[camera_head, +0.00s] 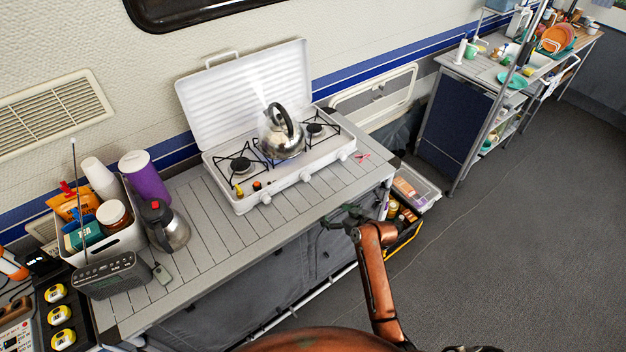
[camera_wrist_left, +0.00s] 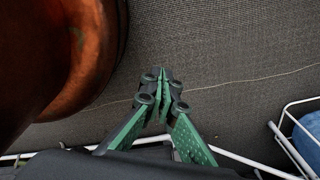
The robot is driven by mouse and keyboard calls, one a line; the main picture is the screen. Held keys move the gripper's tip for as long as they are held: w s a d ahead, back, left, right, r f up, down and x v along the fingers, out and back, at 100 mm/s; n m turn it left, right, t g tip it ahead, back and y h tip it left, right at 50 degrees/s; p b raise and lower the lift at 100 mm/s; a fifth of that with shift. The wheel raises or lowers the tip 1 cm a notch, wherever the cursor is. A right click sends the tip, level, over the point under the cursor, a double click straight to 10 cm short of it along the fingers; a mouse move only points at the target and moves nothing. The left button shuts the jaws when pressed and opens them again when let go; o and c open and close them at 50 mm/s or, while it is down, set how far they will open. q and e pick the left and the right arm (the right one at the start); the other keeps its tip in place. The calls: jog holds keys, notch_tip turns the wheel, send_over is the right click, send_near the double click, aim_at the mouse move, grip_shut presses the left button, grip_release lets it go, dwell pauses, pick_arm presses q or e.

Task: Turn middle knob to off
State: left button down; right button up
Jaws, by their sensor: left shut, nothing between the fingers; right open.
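A white camping stove (camera_head: 232,204) with its lid up stands on the slatted table. White knobs sit along its front: a left knob (camera_head: 265,198), the middle knob (camera_head: 305,177) and a right knob (camera_head: 342,155). The middle knob's exact angle is too small to tell. A steel kettle (camera_head: 283,145) stands on the middle burner, steaming, with a bluish glow under it. My right gripper (camera_head: 338,216) is open and empty by the table's front edge, apart from the knobs. My left gripper (camera_wrist_left: 163,76) is shut and empty above the floor in the left wrist view.
A red-topped flask (camera_head: 170,228), a radio (camera_head: 113,275) and a filled white bin (camera_head: 108,238) crowd the table's left end. The slats (camera_head: 215,250) before the stove are mostly clear. A crate (camera_head: 405,232) stands on the floor beyond the table's right end.

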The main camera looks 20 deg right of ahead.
aim_at(308, 178)
jog(key=shift+n+t+y, duration=0.3)
jog(key=shift+t+y, duration=0.3)
jog(key=shift+t, duration=0.3)
jog(key=w+a+r, duration=0.1)
jog(key=w+r, duration=0.2)
jog(key=w+a+r, duration=0.2)
jog(key=w, duration=0.1)
jog(key=w+a+r, duration=0.2)
jog(key=r, duration=0.1)
jog(key=shift+w+a+r, duration=0.15)
jog(key=shift+w+r, duration=0.15)
jog(key=shift+w, duration=0.1)
jog(key=shift+c, duration=1.4)
jog(key=shift+w+f+b, duration=0.2)
jog(key=shift+w+f, duration=0.1)
jog(key=shift+w, duration=0.2)
jog(key=shift+w+f+b, duration=0.15)
jog(key=shift+w+f, duration=0.1)
jog(key=shift+w, duration=0.25)
jog(key=x, duration=0.4)
jog(key=shift+f, duration=0.15)
jog(key=shift+w+b, duration=0.15)
jog(key=shift+b, duration=0.15)
jog(key=shift+w+f, duration=0.1)
jog(key=shift+c, duration=0.8)
pick_arm(q)
jog(key=shift+w+f, duration=0.55)
jog(key=shift+f, duration=0.15)
pick_arm(e)
jog(key=c, duration=0.8)
